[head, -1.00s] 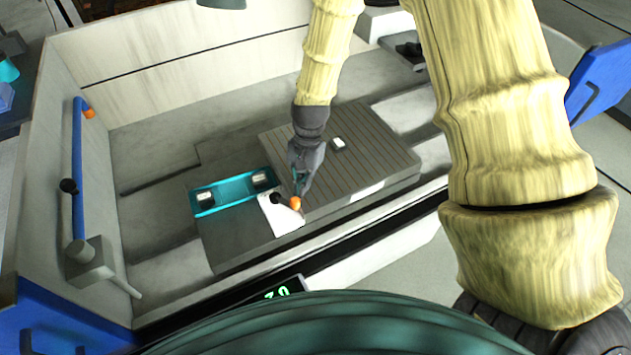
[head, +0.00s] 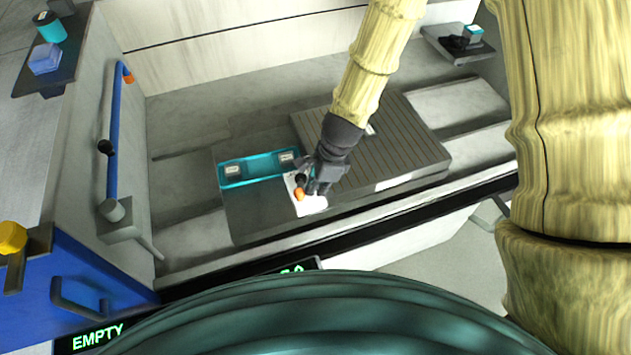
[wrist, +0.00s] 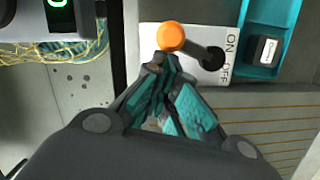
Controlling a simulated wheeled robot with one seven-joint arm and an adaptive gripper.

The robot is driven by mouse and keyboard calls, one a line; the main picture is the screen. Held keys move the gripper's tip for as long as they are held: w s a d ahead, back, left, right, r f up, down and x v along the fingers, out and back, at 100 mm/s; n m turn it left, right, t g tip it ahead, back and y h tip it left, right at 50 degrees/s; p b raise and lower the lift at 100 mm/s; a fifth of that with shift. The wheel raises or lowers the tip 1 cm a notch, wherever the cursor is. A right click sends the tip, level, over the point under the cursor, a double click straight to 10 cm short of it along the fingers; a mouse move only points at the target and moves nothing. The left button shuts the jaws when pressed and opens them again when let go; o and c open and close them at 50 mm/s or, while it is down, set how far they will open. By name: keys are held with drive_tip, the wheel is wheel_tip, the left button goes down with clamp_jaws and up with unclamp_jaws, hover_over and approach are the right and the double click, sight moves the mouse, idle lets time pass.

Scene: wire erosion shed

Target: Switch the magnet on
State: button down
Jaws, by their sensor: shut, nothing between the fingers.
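The magnet switch is a white plate (head: 313,206) with a lever ending in an orange knob (head: 298,194). In the wrist view the white plate (wrist: 150,36) carries ON above OFF. There the lever runs left and slightly up from its dark pivot (wrist: 213,57) to the orange knob (wrist: 170,37). I cannot tell for sure which label that means. My gripper (head: 312,190) is shut and empty beside the knob; in the wrist view the fingertips (wrist: 168,70) are just below it, and contact is unclear. The ribbed dark block (head: 400,145) lies beside the switch.
A teal tray (head: 260,172) with two small blocks sits left of the switch. The machine's front ledge (head: 400,213) runs close in front. A blue bar (head: 114,140) is on the left wall. A small shelf (head: 455,45) is at the back right.

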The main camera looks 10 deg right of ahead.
drive_tip(key=shift+s+a+m+t, duration=0.2)
drive_tip(key=shift+a+m, duration=0.4)
drive_tip(key=shift+m, duration=0.35)
drive_tip(key=shift+s+a+m+t, duration=0.2)
drive_tip(key=shift+a+m, duration=0.35)
drive_tip(key=shift+m, duration=0.4)
drive_tip(key=d, duration=0.2)
drive_tip(key=s+d, duration=0.1)
drive_tip(key=d, duration=0.1)
drive_tip(key=shift+s+r, duration=0.1)
drive_tip(key=shift+s, duration=0.1)
drive_tip(key=b+v, duration=0.1)
drive_tip(key=v, duration=0.8)
drive_tip(key=shift+r, duration=0.4)
